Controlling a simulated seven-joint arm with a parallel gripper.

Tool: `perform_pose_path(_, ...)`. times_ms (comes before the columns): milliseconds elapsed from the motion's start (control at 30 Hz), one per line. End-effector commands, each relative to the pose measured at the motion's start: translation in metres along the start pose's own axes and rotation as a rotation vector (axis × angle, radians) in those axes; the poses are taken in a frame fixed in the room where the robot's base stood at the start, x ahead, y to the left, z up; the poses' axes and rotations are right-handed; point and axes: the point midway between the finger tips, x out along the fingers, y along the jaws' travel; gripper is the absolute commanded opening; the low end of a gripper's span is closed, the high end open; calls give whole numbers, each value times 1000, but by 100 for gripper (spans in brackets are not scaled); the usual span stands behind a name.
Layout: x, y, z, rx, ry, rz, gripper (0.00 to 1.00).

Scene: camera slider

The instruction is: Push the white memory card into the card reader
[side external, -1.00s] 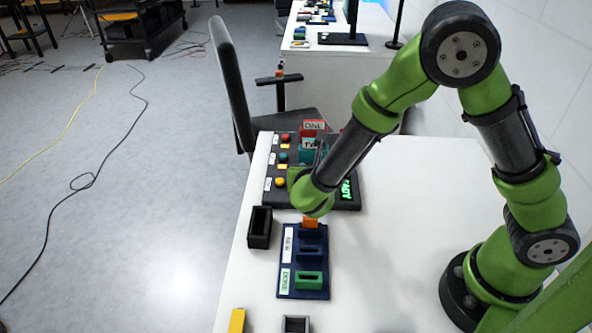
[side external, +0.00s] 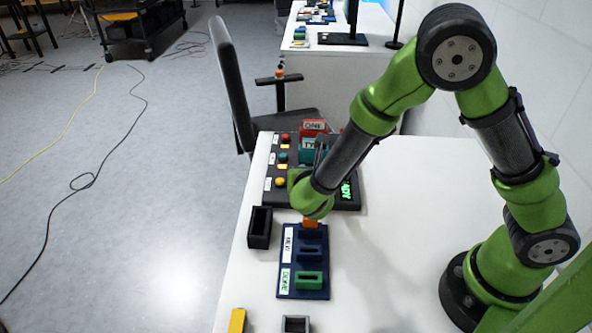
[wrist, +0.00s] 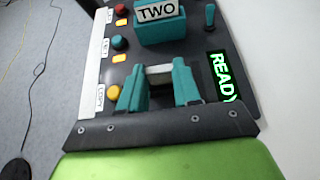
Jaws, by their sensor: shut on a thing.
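My gripper (wrist: 159,84) shows in the wrist view with its two teal fingers shut on a small white piece, the white memory card (wrist: 159,70). Only a pale strip of the card shows between the fingers. They are over a black panel (wrist: 86,90) with a lit green READY display (wrist: 221,76), which looks like the card reader. The panel also shows in the side view (side external: 328,202), partly behind my wrist. The slot, and whether the card touches it, cannot be seen.
A teal block marked TWO (wrist: 160,28) stands on the panel beyond my fingers, with a red block (side external: 313,126) behind. Coloured buttons (wrist: 120,43) line the panel's left. A navy board (side external: 288,262), black bin (side external: 260,226) and yellow piece (side external: 237,320) lie nearer. The table's right is clear.

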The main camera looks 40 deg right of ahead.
Motion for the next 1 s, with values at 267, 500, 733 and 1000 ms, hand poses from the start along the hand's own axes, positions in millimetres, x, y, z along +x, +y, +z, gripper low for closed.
perform_pose_path(267, 0, 0, 0, 0, -1, 0, 0)
perform_pose_path(500, 0, 0, 0, 0, 0, -1, 0)
perform_pose_path(733, 2, 0, -3, -1, 0, -1, 0)
perform_pose_path(1000, 2, 0, -4, 0, 0, -1, 55)
